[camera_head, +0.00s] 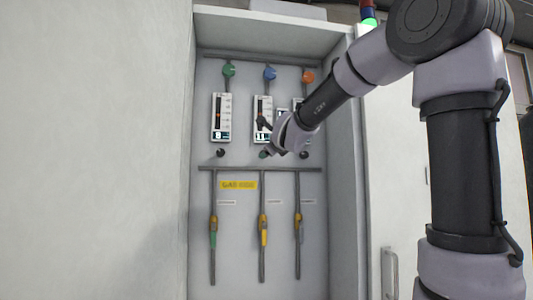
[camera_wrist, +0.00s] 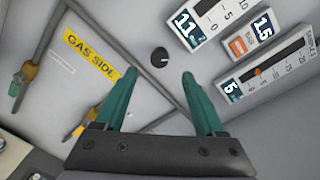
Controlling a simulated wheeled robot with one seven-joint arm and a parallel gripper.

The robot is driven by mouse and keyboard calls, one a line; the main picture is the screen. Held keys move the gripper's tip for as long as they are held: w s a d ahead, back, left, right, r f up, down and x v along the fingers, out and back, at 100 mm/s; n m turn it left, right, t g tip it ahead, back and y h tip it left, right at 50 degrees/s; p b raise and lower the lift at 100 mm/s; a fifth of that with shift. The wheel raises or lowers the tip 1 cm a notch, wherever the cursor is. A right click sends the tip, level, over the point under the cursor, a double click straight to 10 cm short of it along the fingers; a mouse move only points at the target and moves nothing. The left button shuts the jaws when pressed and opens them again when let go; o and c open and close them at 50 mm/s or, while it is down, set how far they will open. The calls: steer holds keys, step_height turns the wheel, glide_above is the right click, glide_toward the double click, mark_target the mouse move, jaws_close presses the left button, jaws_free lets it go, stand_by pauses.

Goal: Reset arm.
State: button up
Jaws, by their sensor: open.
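My gripper (camera_wrist: 160,95) shows in the wrist view with its two green fingers spread apart and nothing between them. A small black knob (camera_wrist: 160,57) on the panel lies beyond the gap between the fingertips. In the head view my arm reaches in from the right, and my gripper (camera_head: 264,138) is in front of the middle of the gas panel (camera_head: 240,180). It covers part of the middle flow meter (camera_head: 262,108) and hides the area around the middle knob. I cannot tell from the head view how close the fingertips are to the panel.
The panel sits in a recess with a white wall (camera_head: 120,150) at left and a door (camera_head: 400,170) at right. Green (camera_head: 229,71), blue (camera_head: 270,73) and orange (camera_head: 308,76) knobs are above. Pipes with yellow valves (camera_head: 263,222) hang below a yellow "GAS SIDE" label (camera_head: 238,185).

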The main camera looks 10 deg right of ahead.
steer(key=shift+s, duration=0.95)
steer(key=s+d+f+n+g, duration=0.2)
steer(key=s+f+n+g, duration=0.1)
steer(key=s+f+n, duration=0.4)
steer(key=s+d+f+n+g+y, duration=0.1)
steer(key=s+f+n+g, duration=0.3)
steer(key=s+f+n, duration=0.4)
steer(key=s+d+f+n+g, duration=0.2)
steer(key=s+f+n, duration=0.6)
steer(key=s, duration=0.6)
steer(key=shift+s+d+f+g, duration=0.2)
steer(key=shift+d+g, duration=0.1)
steer(key=shift+g, duration=0.5)
steer(key=shift+w+r, duration=0.1)
steer(key=shift+c, duration=0.2)
